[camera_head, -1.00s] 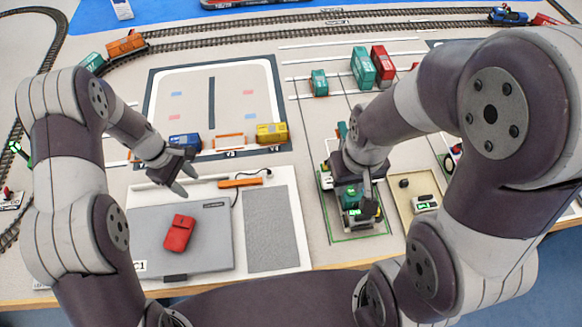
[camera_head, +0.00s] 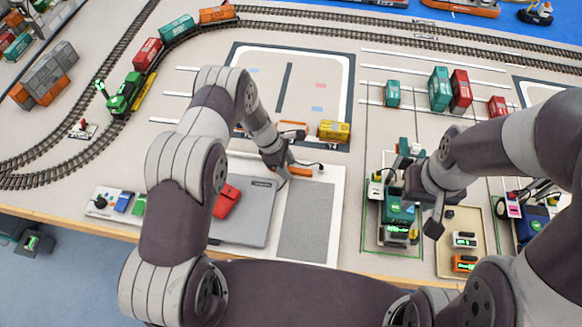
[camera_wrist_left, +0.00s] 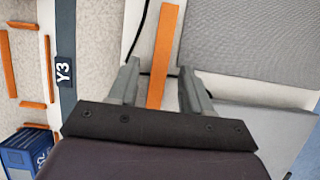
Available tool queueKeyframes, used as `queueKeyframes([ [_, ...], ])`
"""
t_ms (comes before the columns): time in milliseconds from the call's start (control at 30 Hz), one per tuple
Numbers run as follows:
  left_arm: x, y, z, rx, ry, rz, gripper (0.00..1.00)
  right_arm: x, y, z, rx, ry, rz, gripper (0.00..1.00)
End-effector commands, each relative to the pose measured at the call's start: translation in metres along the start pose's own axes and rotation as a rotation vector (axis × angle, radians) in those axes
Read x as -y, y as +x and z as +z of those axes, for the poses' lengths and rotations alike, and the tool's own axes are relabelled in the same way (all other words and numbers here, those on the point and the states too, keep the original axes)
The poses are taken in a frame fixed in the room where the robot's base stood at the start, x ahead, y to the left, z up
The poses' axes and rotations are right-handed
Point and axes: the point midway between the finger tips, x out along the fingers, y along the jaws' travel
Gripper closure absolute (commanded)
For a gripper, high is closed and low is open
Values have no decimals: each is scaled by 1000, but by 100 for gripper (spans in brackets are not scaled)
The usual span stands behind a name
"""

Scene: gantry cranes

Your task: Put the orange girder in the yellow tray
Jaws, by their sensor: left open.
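The orange girder (camera_head: 301,171) is a short flat bar lying on the white board above the grey pad. In the left wrist view the girder (camera_wrist_left: 163,52) runs lengthwise between my left gripper's two fingers. My left gripper (camera_head: 284,176) is open over the girder's left end; I cannot tell whether it touches it. A long narrow yellow piece (camera_head: 144,93) lies beside the green locomotive at the left; I cannot tell if it is a tray. A pale yellowish tray (camera_head: 447,266) with small devices stands at the right. My right gripper (camera_head: 425,212) hangs near it, its jaws unclear.
A grey case (camera_head: 258,221) with a red block (camera_head: 227,201) lies below the girder. A black cable (camera_wrist_left: 141,35) passes by the girder. A yellow container (camera_head: 334,131) stands behind it. A green machine (camera_head: 399,216) stands near my right gripper. Curved tracks cross the left side.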

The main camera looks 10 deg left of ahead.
Motion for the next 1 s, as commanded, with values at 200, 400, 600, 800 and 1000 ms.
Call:
queueKeyframes([
  [200,-1,3,0,0,1,2,51,0,0,0,1,0,0,71],
  [400,-1,3,0,0,1,2,100,0,0,0,1,0,0,71],
  [600,-1,3,0,0,1,2,100,0,0,0,1,0,0,71],
  [800,-1,-3,2,0,2,2,100,0,3,0,0,0,0,71],
  [1000,-2,-32,14,0,4,5,100,0,12,2,1,0,0,71],
])
